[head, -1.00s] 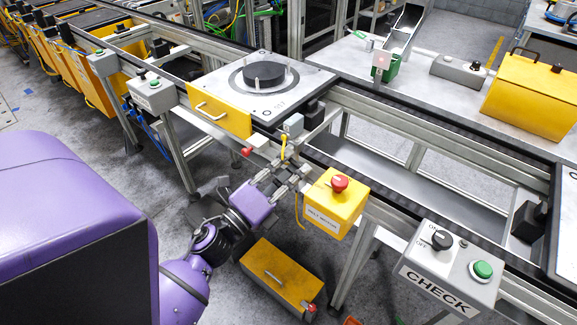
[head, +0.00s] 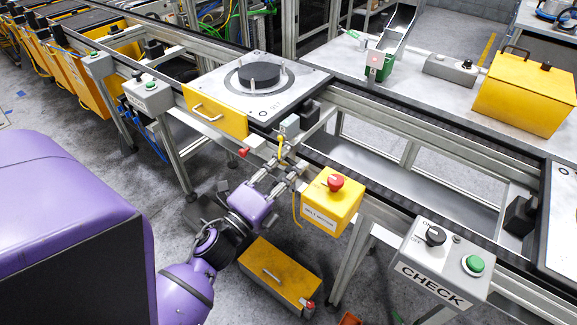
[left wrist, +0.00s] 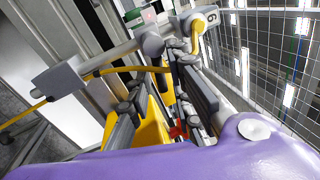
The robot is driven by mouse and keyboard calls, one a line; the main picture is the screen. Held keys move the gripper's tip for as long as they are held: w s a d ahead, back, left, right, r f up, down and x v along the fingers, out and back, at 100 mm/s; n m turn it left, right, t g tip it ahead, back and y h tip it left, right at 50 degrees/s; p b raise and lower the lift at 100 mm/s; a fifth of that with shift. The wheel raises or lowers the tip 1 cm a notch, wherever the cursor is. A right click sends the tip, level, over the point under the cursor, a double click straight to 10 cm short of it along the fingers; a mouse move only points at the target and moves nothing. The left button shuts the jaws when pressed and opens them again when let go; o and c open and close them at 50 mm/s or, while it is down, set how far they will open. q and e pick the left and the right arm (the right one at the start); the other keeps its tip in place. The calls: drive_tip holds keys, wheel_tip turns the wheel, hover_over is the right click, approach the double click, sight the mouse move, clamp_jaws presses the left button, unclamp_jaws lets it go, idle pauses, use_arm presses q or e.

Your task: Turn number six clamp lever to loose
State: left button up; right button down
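My left gripper (head: 279,173) is beside the conveyor frame, just left of the yellow belt-motor box (head: 328,203). Its two fingers are apart and point up at the rail, with nothing visibly held. A thin yellow lever-like piece (head: 281,148) stands just beyond the fingertips, below a small grey box (head: 289,125). A red-tipped piece (head: 244,152) sticks out to the left. In the left wrist view the open fingers (left wrist: 158,92) have yellow and red parts behind the gap. My right gripper is not in view.
A pallet (head: 303,80) with a black disc sits on the conveyor above a yellow drawer front (head: 216,111). The CHECK box (head: 442,258) stands at the right. A yellow case (head: 278,274) lies low below my gripper. A red stop button (head: 335,182) tops the motor box.

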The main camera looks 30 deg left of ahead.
use_arm(q)
drive_tip(key=shift+o, duration=0.6)
drive_tip(key=shift+a+f, duration=0.1)
drive_tip(key=shift+f, duration=0.2)
drive_tip(key=shift+r, duration=0.2)
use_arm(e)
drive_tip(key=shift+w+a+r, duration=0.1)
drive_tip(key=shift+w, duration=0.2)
use_arm(q)
drive_tip(key=v, duration=1.2)
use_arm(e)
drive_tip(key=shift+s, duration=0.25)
